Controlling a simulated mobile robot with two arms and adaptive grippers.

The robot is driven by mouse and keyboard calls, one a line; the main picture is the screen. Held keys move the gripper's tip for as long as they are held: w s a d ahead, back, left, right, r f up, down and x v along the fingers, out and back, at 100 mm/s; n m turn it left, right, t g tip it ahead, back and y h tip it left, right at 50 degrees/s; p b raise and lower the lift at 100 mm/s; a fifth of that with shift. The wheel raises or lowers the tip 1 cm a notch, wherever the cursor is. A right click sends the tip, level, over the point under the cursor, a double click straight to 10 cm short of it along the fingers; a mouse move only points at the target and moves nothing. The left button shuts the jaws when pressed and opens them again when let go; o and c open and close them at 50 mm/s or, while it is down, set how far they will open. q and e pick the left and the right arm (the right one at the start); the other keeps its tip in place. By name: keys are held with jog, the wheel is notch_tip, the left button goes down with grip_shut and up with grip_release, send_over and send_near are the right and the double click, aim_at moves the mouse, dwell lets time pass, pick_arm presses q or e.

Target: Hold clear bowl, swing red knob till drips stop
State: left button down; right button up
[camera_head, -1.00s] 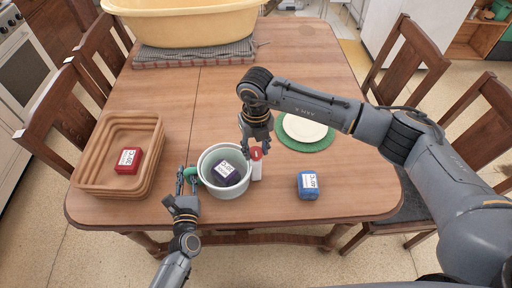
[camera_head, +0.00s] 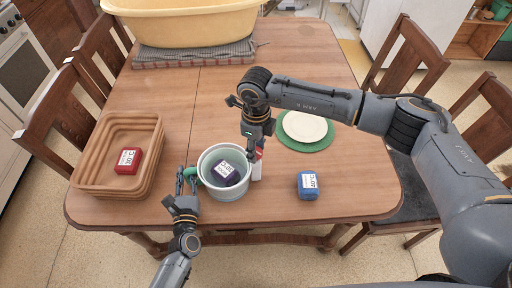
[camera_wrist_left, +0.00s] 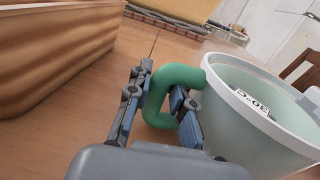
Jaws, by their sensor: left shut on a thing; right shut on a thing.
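The clear bowl (camera_head: 229,195), pale with a whitish rim, stands upright on the table. A dark purple block (camera_head: 226,172) with a white label lies in it. The bowl's green handle (camera_wrist_left: 178,73) is on its left side in the head view. My left gripper (camera_head: 186,181) is shut on this handle, with a finger on each side in the left wrist view. The red knob (camera_head: 260,154) is at the bowl's right, above a white part (camera_head: 257,173). My right gripper (camera_head: 253,152) is shut on the knob and hides much of it. I cannot make out any drips.
A brown ribbed tray (camera_head: 85,172) with a red labelled block (camera_head: 128,161) is at the left. A blue labelled block (camera_head: 308,186) stands right of the bowl. A white plate on a green mat (camera_head: 318,146) lies behind it. A yellow tub (camera_head: 185,25) is at the back.

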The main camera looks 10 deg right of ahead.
jog(key=n, duration=0.4)
jog(key=shift+n, duration=0.3)
jog(key=n, duration=0.5)
jog(key=shift+w, duration=0.1)
jog(key=n, duration=0.5)
jog(key=shift+n, duration=2.3)
jog(key=o, duration=1.2)
notch_tip(320, 180, up, 12)
jog(key=shift+r, duration=0.1)
